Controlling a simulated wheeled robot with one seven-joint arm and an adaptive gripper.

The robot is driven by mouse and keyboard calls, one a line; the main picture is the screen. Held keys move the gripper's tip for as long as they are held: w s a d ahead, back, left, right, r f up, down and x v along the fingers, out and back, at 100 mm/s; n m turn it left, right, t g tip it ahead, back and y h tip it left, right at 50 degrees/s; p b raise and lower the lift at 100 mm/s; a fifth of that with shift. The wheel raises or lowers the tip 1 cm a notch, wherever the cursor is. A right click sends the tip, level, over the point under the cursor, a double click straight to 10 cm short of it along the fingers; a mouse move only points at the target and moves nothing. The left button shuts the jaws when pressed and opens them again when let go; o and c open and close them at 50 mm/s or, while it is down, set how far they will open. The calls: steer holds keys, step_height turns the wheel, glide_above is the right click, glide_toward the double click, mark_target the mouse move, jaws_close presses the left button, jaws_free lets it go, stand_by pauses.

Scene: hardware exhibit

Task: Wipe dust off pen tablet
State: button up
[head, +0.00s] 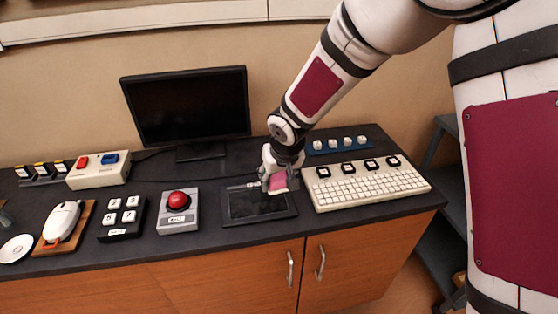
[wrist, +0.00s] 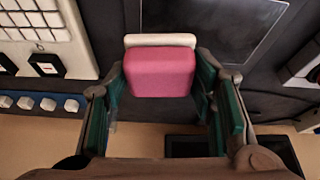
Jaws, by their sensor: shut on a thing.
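The pen tablet (head: 243,205) is a flat black slab on the dark counter, between the red button box and the white keyboard. Part of its dark surface also shows at the top of the wrist view (wrist: 190,22). My gripper (head: 277,182) is over the tablet's upper right part, pointing down. It is shut on a pink block with a pale strip along one edge (wrist: 160,72), which sits between the green-lined fingers. The block also shows below the gripper in the head view (head: 278,183). I cannot tell whether it touches the tablet. No dust can be made out.
A white keyboard (head: 368,186) stands close to the right of the tablet, and a red button box (head: 178,211) stands to its left. A black monitor (head: 187,104) is behind. A blue strip with white knobs (head: 339,145) lies behind the keyboard. The counter's front edge is near the tablet.

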steer(key=shift+r+p, duration=1.1)
steer(key=shift+r, duration=0.8)
